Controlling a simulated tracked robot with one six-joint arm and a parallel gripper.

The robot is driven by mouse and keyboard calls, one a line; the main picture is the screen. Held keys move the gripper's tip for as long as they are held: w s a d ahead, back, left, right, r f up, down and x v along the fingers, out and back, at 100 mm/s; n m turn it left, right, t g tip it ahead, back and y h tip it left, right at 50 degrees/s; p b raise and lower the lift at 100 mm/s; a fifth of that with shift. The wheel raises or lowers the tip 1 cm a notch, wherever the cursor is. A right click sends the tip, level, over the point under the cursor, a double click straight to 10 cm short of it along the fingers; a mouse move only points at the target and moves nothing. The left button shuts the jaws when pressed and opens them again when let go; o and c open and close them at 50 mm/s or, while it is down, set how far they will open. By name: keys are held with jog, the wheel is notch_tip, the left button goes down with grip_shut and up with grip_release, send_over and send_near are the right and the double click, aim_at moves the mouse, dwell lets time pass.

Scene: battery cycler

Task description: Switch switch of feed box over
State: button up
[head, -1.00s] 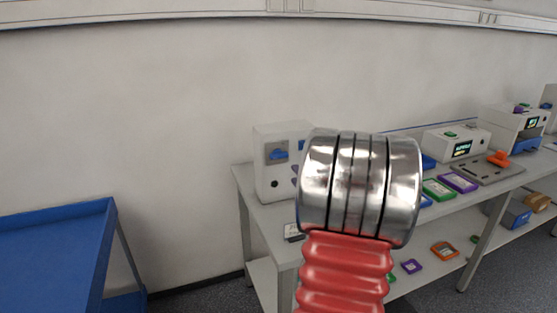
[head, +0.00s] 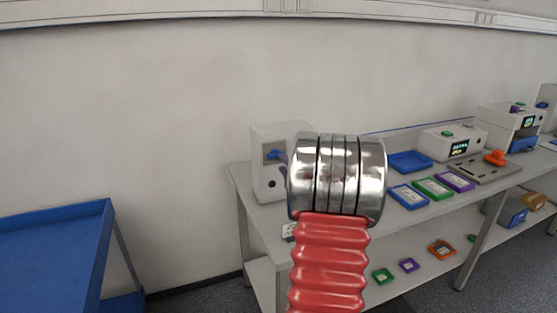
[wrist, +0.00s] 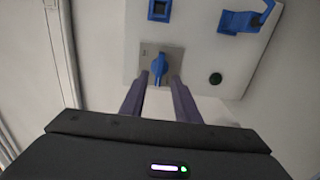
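The feed box (head: 262,180) is a white box at the left end of the grey table, partly hidden by my arm in the head view. Its blue switch (head: 274,155) sits on a grey plate on its face. In the wrist view the switch (wrist: 160,68) points roughly along the picture's vertical. My gripper (wrist: 160,78) has its two dark purple fingers apart, one to either side of the switch, with a gap showing on both sides. Whether the tips reach past the knob is unclear. In the head view my gripper is mostly hidden behind my arm.
Blue, green (head: 432,187) and purple trays lie on the table to the right. A blue cart (head: 50,245) stands at left, with open floor between.

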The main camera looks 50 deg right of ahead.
aim_at(276, 156)
jog(key=x, duration=0.5)
jog(key=shift+w+d, duration=0.1)
jog(key=shift+w, duration=0.15)
jog(key=shift+c, duration=0.6)
grip_shut()
